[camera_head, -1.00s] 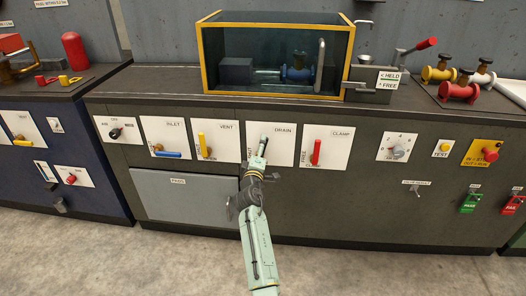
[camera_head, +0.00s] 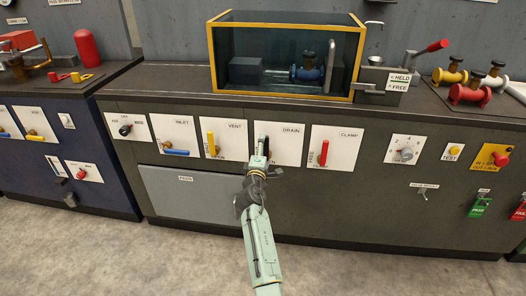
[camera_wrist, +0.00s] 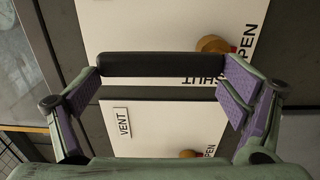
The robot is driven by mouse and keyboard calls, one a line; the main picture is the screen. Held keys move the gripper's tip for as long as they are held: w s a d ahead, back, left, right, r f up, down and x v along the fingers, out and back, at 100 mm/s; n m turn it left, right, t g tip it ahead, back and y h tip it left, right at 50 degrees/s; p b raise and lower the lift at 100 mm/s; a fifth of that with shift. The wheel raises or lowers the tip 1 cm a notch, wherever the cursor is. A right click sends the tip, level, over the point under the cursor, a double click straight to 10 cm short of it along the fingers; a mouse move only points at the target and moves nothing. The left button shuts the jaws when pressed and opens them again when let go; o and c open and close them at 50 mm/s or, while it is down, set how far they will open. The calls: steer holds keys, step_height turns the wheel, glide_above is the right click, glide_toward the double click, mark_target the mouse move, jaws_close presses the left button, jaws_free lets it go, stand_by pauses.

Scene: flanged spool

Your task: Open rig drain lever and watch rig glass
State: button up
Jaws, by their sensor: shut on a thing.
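The drain lever has a long black handle (camera_wrist: 150,64) and a brass-coloured hub (camera_wrist: 212,44). In the wrist view the handle lies between my fingers, with OPEN and SHUT printed on the plate nearby. In the head view it is mostly hidden behind my gripper (camera_head: 260,153), at the left part of the white DRAIN plate (camera_head: 288,143). My gripper (camera_wrist: 165,90) is shut on the handle, with purple pads at its ends. The rig's glass box (camera_head: 288,55), yellow-framed, stands on the bench above. A blue valve body and a dark block show inside it.
The VENT plate (camera_head: 238,139) with an upright yellow lever is close left of my gripper; the CLAMP plate (camera_head: 347,148) with a red lever is to the right. An INLET plate (camera_head: 172,122) is farther left. A red-handled clamp (camera_head: 430,46) stands beside the glass box.

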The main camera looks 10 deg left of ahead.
steer(key=o, duration=1.4)
steer(key=s, duration=1.2)
steer(key=shift+a, duration=0.2)
